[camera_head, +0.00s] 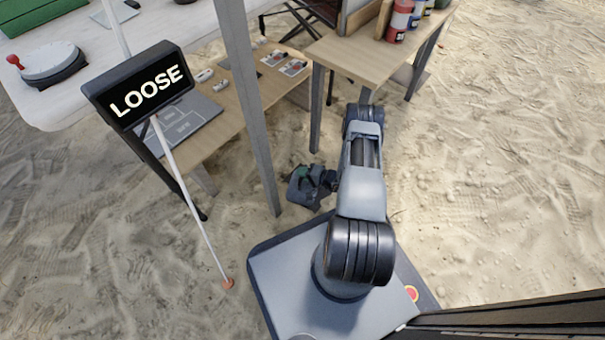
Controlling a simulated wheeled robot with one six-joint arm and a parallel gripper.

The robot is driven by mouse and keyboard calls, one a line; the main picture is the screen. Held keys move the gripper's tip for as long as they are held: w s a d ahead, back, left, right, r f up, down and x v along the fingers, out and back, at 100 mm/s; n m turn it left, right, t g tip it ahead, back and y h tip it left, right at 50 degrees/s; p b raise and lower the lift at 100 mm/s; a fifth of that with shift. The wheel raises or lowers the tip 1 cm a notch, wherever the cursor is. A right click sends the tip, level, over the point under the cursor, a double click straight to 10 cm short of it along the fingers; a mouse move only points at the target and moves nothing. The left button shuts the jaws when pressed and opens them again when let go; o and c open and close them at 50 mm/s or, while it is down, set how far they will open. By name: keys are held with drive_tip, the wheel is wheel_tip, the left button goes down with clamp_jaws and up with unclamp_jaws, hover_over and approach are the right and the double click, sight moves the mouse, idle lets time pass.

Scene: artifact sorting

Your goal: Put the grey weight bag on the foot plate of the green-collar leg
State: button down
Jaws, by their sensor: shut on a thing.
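My gripper (326,181) is low over the sand at the end of my arm, beside the foot of a grey canopy leg (252,110). It is shut on a dark grey bundle that looks like the grey weight bag (300,194). The bag is just right of the leg's lower end, and a small green patch shows at its top. I cannot tell whether the green belongs to the bag or to a collar behind it. No foot plate shows clearly. I cannot tell whether the bag touches the ground.
A sign reading LOOSE (146,90) stands at left, near a thin white line (190,200) running down to an orange foot (228,284). Wooden tables (240,128) stand behind the leg, one with several coloured cans (399,20). Open sand lies right and lower left.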

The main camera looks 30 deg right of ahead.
drive_tip(key=c, duration=1.5)
unclamp_jaws()
drive_tip(key=shift+f, duration=0.15)
drive_tip(key=o, duration=0.4)
drive_tip(key=shift+o, duration=0.2)
